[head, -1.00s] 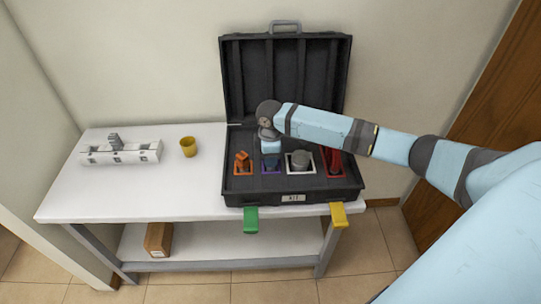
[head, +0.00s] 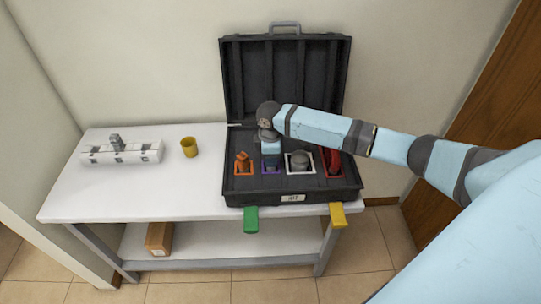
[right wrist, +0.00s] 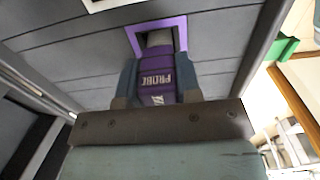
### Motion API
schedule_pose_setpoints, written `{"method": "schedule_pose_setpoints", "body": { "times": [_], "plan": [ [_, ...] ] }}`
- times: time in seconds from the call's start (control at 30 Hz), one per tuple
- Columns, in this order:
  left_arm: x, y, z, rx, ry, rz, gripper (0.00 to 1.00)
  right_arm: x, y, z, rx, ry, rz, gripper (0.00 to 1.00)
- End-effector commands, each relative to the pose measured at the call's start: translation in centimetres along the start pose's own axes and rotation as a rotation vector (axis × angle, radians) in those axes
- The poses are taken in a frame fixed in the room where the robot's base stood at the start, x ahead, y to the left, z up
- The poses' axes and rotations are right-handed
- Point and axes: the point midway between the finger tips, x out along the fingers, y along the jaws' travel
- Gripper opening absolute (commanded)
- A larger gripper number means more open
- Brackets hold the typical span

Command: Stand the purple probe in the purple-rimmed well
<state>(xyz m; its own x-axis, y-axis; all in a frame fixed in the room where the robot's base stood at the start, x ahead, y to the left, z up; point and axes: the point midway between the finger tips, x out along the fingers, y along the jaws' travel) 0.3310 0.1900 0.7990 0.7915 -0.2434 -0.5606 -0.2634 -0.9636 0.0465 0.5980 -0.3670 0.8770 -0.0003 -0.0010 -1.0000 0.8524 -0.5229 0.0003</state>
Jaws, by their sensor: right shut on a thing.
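My right gripper (head: 271,160) is shut on the purple probe (right wrist: 157,72). It points down into the open black case, over the purple-rimmed well (head: 263,168). In the right wrist view the probe, with a white PROBE label, sits between the fingers of the gripper (right wrist: 157,82). Its grey far end shows within the purple rim (right wrist: 181,30). I cannot tell how deep the probe is. In the head view the gripper largely hides the probe. My left gripper is out of view.
An orange-rimmed well (head: 243,174) lies left of the purple one. A white-rimmed well (head: 300,173) and a red piece (head: 331,161) lie right. The raised case lid (head: 285,80) stands behind. A yellow cup (head: 189,148) and white rack (head: 122,152) stand on the table's left.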

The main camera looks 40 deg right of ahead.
Motion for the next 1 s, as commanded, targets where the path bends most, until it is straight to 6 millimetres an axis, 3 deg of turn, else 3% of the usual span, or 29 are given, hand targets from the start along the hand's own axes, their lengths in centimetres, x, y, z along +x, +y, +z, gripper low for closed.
{"method": "schedule_pose_setpoints", "body": {
  "times": [0.83, 0.87, 0.9, 1.0],
  "plan": [
    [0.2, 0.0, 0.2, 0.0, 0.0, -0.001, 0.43, 1.2, 0.0, 0.0, 0.0, 0.001, -0.001, 0.06],
    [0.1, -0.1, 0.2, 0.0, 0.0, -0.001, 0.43, 1.2, 0.0, 0.0, 0.0, 0.001, -0.001, 0.34],
    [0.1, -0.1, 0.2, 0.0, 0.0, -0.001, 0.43, 1.2, 0.0, 0.0, 0.0, 0.001, 0.0, 0.42],
    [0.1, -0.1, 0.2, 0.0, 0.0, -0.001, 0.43, 1.2, 0.0, 0.0, 0.0, 0.001, 0.0, 0.42]
  ]
}}
